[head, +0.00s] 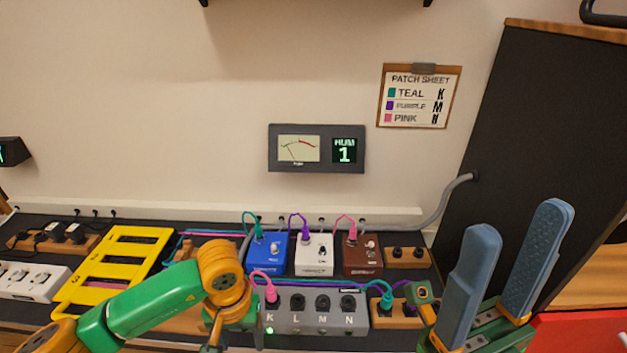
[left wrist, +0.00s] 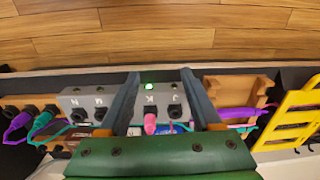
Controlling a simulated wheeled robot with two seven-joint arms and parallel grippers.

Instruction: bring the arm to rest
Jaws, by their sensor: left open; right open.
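My left arm comes in from the left in the head view, and its gripper (head: 230,322) is over the left end of the grey jack box (head: 335,326). In the left wrist view the gripper (left wrist: 157,78) is open, its fingers apart on either side of the pink plug (left wrist: 150,123), not closed on it. The pink plug (head: 270,291) sits in jack K, with a green light lit. L, M and N look empty. My right gripper (head: 507,262) is open and empty, fingers up, at the right. A teal plug (head: 387,300) and a purple plug (left wrist: 18,125) are in a wooden holder beyond N.
Blue (head: 266,254), white (head: 313,254) and brown (head: 361,256) pedals stand behind the box with cables plugged in. A yellow frame (head: 117,258) lies left. A meter (head: 316,148) reads HUM 1. The patch sheet (head: 419,96) lists teal K, purple M, pink N. A dark cabinet (head: 520,140) stands right.

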